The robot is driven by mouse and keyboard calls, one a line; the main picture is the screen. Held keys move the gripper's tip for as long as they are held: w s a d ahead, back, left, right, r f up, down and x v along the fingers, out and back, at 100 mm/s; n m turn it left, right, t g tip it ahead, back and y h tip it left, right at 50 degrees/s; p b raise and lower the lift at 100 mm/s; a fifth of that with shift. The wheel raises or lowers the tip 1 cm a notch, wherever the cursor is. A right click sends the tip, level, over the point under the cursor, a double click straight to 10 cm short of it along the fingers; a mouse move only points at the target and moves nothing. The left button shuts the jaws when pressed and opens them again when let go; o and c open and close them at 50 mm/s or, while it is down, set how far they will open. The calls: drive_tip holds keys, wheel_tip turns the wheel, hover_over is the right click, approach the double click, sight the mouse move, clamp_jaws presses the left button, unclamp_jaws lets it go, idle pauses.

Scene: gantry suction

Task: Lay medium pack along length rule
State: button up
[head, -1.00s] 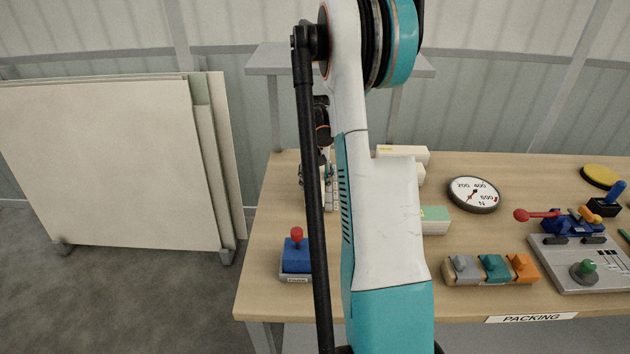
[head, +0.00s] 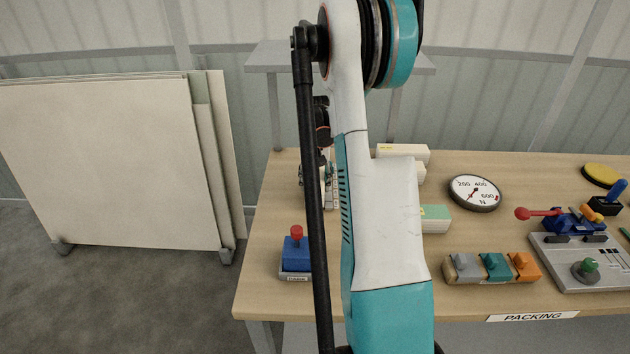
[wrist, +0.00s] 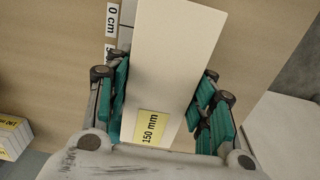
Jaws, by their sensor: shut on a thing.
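In the wrist view my gripper (wrist: 160,106) is shut on a long cream pack (wrist: 176,50) with a yellow label reading 150 mm. The teal fingers flank its two long sides, and the pack points away from the gripper. The length rule (wrist: 111,20), with a "0 cm" mark, shows just left of the pack's far part; the rest of it is hidden behind the finger and pack. I cannot tell whether the pack touches the table. In the head view my arm hides most of the gripper (head: 318,185) and the pack.
Cream packs (head: 403,153) and a green-topped pack (head: 435,218) stand right of my arm. A round dial (head: 474,193), three coloured blocks (head: 492,268) and a control panel (head: 580,265) are further right. Yellow-labelled packs (wrist: 13,136) show at the wrist view's left.

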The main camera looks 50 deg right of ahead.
sight(314, 177)
drive_tip(key=shift+f+b, duration=0.7)
drive_tip(key=shift+f, duration=0.35)
drive_tip(key=o, duration=1.4)
drive_tip(key=shift+r, duration=3.7)
drive_tip(key=shift+a, duration=0.1)
